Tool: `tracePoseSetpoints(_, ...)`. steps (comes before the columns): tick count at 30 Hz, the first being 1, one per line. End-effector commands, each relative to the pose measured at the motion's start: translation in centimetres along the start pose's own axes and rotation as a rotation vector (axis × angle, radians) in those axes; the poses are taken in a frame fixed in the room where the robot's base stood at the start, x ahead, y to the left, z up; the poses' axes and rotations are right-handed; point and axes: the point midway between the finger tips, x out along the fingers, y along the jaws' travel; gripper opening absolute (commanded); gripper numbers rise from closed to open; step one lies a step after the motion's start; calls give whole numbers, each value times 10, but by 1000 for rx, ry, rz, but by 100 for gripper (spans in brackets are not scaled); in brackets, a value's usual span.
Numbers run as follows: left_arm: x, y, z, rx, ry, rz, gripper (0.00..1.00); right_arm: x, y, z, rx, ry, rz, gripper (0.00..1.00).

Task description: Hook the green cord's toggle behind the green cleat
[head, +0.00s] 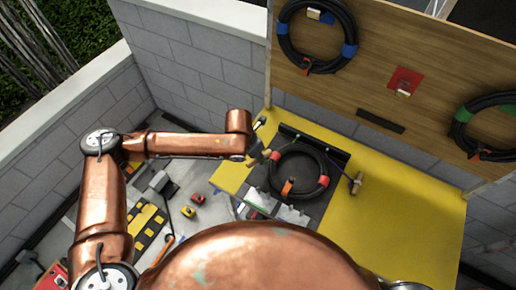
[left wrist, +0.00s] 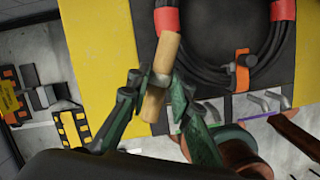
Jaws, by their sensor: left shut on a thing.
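My left gripper (left wrist: 155,82) is shut on a tan wooden toggle (left wrist: 167,52), with its dark green fingers on either side. The toggle is held across the edge of a dark mat, beside the coiled black cable. Its cord cannot be made out. In the head view my left gripper (head: 256,152) is at the coil's left side. Grey metal cleats (left wrist: 265,101) stand along the mat's near edge. One has a green strip (left wrist: 177,128) at its base, partly hidden by a finger; another has a purple strip. My right gripper is not in view.
A black cable coil (head: 325,164) with red bands and an orange strap lies on the mat. Another wooden toggle (head: 357,183) lies right of it. The yellow tabletop (head: 400,215) is clear at right. A wooden panel (head: 350,62) with hung coils stands behind.

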Motion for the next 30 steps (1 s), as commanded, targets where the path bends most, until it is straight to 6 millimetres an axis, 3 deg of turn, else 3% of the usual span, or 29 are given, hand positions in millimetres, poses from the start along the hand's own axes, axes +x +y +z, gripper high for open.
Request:
tracePoseSetpoints(18,-12,-48,-32,482,-1,-135,0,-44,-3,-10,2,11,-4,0)
tracePoseSetpoints(28,-7,-57,-41,589,0,-160,0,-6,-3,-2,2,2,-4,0)
tracePoseSetpoints(30,-13,-64,-38,609,1,-168,0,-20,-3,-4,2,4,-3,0)
